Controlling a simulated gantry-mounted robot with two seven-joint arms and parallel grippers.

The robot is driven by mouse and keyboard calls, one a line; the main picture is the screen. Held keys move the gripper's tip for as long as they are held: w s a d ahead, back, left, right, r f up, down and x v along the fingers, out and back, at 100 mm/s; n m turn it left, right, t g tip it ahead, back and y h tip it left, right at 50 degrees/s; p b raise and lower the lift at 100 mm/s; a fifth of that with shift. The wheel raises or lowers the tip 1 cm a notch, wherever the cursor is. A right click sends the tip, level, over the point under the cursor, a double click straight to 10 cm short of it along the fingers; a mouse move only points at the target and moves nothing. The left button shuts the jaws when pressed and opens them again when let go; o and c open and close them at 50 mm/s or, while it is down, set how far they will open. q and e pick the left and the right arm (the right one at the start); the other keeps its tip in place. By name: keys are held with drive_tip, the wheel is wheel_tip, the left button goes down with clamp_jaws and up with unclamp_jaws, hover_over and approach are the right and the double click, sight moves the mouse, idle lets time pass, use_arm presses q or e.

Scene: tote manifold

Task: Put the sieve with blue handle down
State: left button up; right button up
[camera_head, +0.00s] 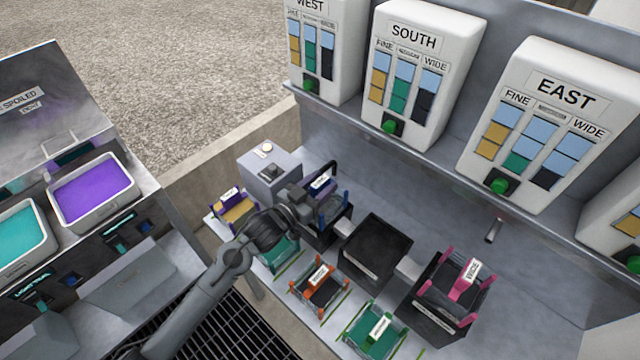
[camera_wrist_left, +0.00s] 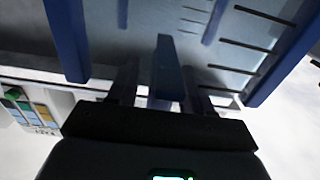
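The sieve with the blue handle (camera_head: 335,211) sits at or just over a black square holder (camera_head: 322,240) in the back row of the bench. My arm partly hides it, so I cannot tell whether it rests fully there. My left gripper (camera_head: 312,192) is at its handle. In the left wrist view, the blue handle bar (camera_wrist_left: 167,68) stands between the two dark fingers (camera_wrist_left: 160,88). The fingers are apart, with a bright gap beside the bar on the left. The sieve's pale underside or tray (camera_wrist_left: 225,55) fills the top. My right gripper is not in view.
An empty-looking black holder (camera_head: 375,250) stands to the right, then a pink-handled sieve (camera_head: 452,285) on another holder. Purple (camera_head: 235,207), orange (camera_head: 318,282) and green (camera_head: 377,330) sieves stand along the front. A grey box (camera_head: 268,172) is behind; dispensers (camera_head: 420,70) line the back.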

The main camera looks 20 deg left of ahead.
use_arm(q)
drive_tip(key=shift+r, duration=0.1)
drive_tip(key=shift+s, duration=0.15)
drive_tip(key=p+v, duration=0.1)
drive_tip(key=v, duration=1.1)
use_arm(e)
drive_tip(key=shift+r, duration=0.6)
use_arm(q)
drive_tip(key=s+f+n+g+y, duration=0.1)
drive_tip(key=s+f+g+y, duration=0.2)
drive_tip(key=s, duration=0.9)
drive_tip(key=s+d+f+n+g+y, duration=0.1)
drive_tip(key=s+f+g+y, duration=0.2)
drive_tip(key=s+f+g, duration=0.5)
drive_tip(key=s+g, duration=0.2)
drive_tip(key=s, duration=0.2)
drive_tip(key=shift+s+f, duration=0.2)
drive_tip(key=shift+s, duration=0.2)
drive_tip(key=shift+d, duration=0.1)
